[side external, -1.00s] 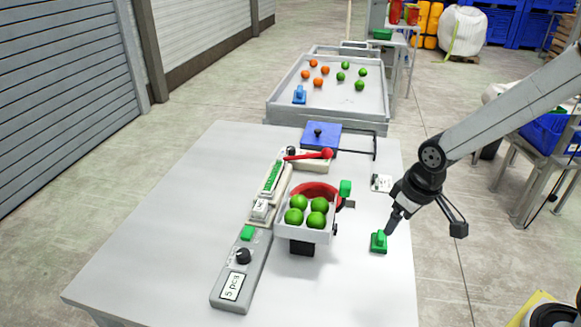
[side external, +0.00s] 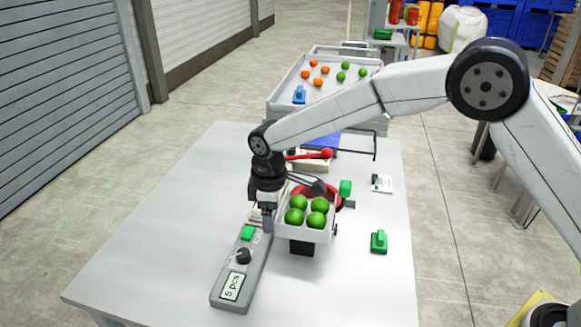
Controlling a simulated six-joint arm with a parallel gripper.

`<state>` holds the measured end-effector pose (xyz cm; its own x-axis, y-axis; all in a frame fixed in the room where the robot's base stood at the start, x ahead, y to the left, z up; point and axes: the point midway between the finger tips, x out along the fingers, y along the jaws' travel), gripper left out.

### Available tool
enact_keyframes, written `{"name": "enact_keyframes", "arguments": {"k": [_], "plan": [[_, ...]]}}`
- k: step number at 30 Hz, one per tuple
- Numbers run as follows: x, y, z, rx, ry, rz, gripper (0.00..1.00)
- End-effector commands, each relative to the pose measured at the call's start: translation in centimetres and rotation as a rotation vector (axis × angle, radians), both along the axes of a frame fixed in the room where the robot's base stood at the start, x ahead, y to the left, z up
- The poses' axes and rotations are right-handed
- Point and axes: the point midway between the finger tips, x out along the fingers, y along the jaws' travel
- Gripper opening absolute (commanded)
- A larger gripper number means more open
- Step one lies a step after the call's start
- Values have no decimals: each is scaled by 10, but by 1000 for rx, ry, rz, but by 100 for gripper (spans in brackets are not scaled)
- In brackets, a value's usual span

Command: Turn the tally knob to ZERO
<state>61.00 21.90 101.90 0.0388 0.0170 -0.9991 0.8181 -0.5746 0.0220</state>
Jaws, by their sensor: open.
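The tally knob looks to be the black round knob (side external: 243,256) on the grey control box (side external: 228,287), between a green button (side external: 247,233) and a label reading "5 pcs". Its pointer setting is too small to read. My gripper (side external: 267,222) points down above the far end of the box, beyond and to the right of the knob. It is open and apart from the knob.
A white tray (side external: 285,231) of green balls stands close to the right of my gripper, with a red ring behind it. A red-handled lever (side external: 326,154) is farther back. A green block (side external: 379,242) lies at the right. The table's left side is clear.

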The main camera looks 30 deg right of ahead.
Motion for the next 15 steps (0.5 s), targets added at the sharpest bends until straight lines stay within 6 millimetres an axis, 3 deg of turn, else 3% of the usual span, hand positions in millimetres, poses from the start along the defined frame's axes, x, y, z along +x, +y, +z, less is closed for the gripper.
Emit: {"name": "enact_keyframes", "arguments": {"k": [1,6,15], "plan": [[3,14,-5,-4,7,42,84],[9,46,-14,-15,26,152,84],[11,66,-19,-22,38,222,84]]}}
